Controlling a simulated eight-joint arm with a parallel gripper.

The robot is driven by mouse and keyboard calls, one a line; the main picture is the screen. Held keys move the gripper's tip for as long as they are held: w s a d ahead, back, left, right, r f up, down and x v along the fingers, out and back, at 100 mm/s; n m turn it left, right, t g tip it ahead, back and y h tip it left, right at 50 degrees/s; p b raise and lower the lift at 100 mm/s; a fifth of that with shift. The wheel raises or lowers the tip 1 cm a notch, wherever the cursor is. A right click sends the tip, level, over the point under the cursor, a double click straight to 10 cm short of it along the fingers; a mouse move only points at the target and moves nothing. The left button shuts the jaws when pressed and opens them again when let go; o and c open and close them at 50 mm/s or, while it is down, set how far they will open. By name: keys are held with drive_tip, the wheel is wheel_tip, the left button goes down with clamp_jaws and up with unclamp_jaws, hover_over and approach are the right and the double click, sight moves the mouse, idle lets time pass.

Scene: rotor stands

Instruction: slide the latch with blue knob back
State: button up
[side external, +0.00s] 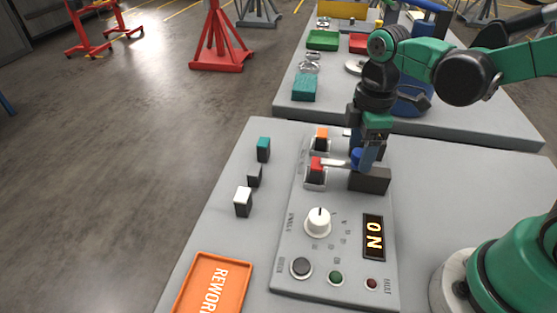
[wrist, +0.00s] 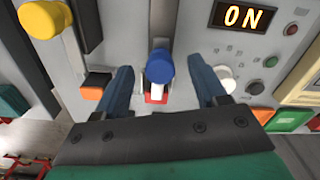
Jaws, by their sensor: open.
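The blue knob (wrist: 160,66) is on a pale latch bar that reaches to a red-topped block (wrist: 157,96) in the wrist view. In the side external view the blue knob (side external: 357,158) is partly hidden by my fingers, and the latch bar (side external: 334,163) points left to the red-topped block (side external: 317,166). My gripper (wrist: 160,72) is open, with one blue finger on each side of the knob and visible gaps to both. In the side external view my gripper (side external: 368,150) points down at the knob, beside a dark block (side external: 371,181).
A yellow knob (wrist: 45,18) is on a neighbouring latch, by an orange-topped block (wrist: 96,86). The panel has a white dial (side external: 318,221), an ON display (side external: 373,237) and buttons. Small blocks (side external: 263,149) and an orange tray (side external: 211,285) lie left of the panel.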

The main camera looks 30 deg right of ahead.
clamp_jaws()
idle(1.4)
